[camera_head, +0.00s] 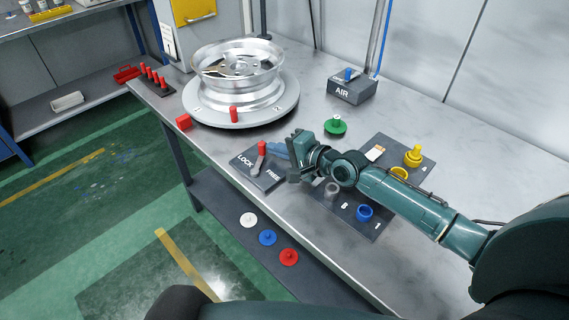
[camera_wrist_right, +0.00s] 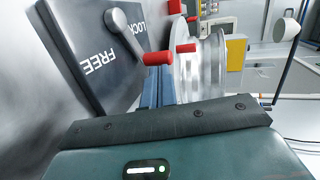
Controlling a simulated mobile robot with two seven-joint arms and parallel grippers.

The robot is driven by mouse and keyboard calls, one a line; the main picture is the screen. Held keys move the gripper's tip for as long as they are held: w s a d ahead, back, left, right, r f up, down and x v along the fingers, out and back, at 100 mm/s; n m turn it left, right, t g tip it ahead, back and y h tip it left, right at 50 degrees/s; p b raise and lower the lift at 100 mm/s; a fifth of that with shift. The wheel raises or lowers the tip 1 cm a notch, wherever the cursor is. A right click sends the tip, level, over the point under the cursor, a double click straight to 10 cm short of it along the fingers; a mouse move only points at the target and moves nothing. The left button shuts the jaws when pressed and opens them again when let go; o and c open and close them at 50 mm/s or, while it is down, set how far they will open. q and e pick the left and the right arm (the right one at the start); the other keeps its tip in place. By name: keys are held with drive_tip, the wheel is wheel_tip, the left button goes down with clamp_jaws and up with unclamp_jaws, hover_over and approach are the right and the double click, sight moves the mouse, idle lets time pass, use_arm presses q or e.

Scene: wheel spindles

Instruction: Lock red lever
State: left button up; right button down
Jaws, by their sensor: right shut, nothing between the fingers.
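The red lever has a grey arm and a red knob (camera_head: 262,147), on a dark plate (camera_head: 243,160) marked LOCK and FREE at the table's front edge. In the head view the arm stands up between the two words. My right gripper (camera_head: 278,149) is shut and empty, its blue fingers just right of the knob. In the right wrist view the red knob (camera_wrist_right: 158,58) sits just beyond the shut fingertips (camera_wrist_right: 158,74); whether they touch I cannot tell. My left gripper is not in view.
A wheel rim (camera_head: 238,70) stands on a round turntable (camera_head: 195,102) behind the lever. A grey AIR box (camera_head: 351,88) is at the back. A dark mat (camera_head: 350,222) with coloured parts lies under my right arm. Red pegs (camera_head: 153,76) stand at the left.

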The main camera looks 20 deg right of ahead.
drive_tip(key=shift+w+a, duration=0.4)
drive_tip(key=shift+w, duration=0.4)
idle(0.4)
drive_tip(key=v, duration=1.1)
drive_tip(key=shift+s+d, duration=0.15)
drive_tip(key=shift+s, duration=0.1)
drive_tip(key=shift+v, duration=0.75)
